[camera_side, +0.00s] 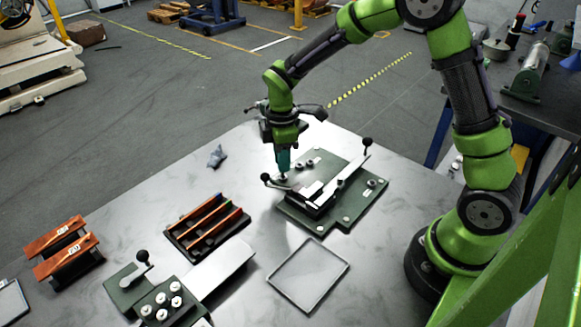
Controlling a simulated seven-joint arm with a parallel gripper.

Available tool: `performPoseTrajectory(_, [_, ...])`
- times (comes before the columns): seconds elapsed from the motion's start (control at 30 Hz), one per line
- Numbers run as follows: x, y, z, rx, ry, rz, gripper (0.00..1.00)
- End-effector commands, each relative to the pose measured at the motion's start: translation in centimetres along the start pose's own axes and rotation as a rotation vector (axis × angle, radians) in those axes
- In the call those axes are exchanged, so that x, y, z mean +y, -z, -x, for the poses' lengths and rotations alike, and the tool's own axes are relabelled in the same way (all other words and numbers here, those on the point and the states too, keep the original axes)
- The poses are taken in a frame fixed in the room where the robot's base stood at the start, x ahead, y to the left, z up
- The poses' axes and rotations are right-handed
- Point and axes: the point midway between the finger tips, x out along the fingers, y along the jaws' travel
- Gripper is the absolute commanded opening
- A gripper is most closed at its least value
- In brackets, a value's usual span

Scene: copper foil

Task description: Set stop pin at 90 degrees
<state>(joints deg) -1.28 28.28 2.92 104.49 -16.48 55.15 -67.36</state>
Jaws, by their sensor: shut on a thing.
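The bending fixture has a green base plate (350,215) on the table, with pale metal bars and a long lever ending in a black ball knob (367,142). My gripper (284,172) points straight down at the fixture's back-left corner. It is shut on a small part there, apparently the stop pin, which is mostly hidden by the fingers. A second black ball knob (265,177) sits just left of the fingertips. Small round metal pieces (309,162) stand on the plate to the right of my gripper. Whether the pin is seated in a hole is too small to tell.
A rack with copper-coloured and dark strips (207,225) stands left of the fixture. A smaller green fixture (125,289) and a block with several white-topped pegs (162,303) are in front. An empty shallow tray (285,299) lies front centre. A crumpled grey piece (216,156) lies behind.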

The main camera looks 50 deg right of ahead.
Motion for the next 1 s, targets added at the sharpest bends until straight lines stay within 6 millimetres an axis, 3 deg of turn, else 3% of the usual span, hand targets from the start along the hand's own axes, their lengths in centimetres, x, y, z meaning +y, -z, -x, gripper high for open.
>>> performPoseTrajectory(1.0, [0.0, 0.0, -1.1, 0.000, 0.000, -0.001, 0.00])
